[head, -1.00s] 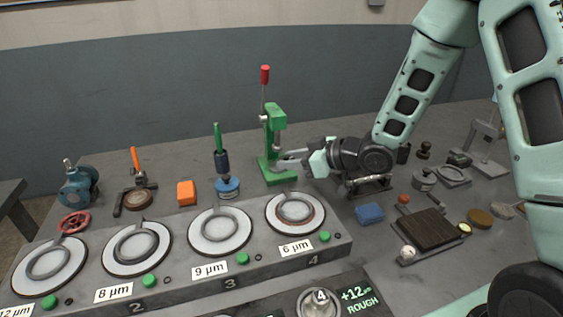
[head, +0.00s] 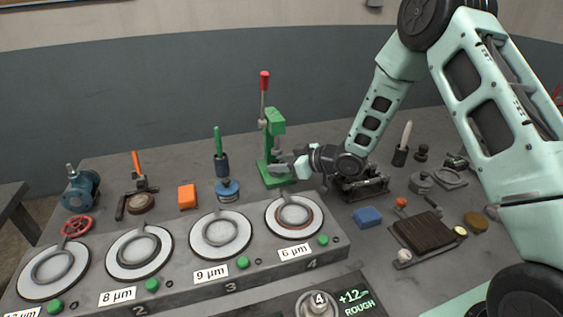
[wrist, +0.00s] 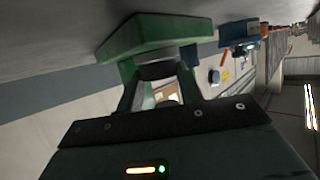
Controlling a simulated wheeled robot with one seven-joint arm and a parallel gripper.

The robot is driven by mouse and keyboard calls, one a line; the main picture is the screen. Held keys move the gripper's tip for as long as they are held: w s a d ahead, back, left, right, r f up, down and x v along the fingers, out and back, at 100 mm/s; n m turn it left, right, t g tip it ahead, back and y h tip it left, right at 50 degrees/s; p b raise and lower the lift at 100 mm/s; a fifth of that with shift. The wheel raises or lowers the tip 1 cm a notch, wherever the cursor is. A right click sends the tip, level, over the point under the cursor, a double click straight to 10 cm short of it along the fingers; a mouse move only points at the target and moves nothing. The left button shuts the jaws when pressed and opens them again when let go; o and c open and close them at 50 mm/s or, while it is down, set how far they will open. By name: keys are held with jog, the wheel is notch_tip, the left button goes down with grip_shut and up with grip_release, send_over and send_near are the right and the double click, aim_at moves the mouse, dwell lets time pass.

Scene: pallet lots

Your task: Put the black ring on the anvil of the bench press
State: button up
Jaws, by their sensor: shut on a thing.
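The green bench press (head: 276,150) with a red-knobbed lever stands at the back middle of the bench. My gripper (head: 284,167) reaches in from the right, with its fingertips low at the press, just above its base. In the wrist view my gripper (wrist: 163,82) is shut on a dark piece, which I take to be the black ring (wrist: 160,71). It is close against the green press base (wrist: 150,35). The ring is too small to make out in the head view. I cannot tell whether it touches the anvil.
A dark fixture (head: 360,185) sits under my wrist. A blue block (head: 367,217) and a brown board (head: 427,232) lie to the right. A long station with white discs (head: 220,235) runs along the front. An orange block (head: 187,197) is left.

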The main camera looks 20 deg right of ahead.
jog(key=shift+f, duration=0.1)
jog(key=o, duration=1)
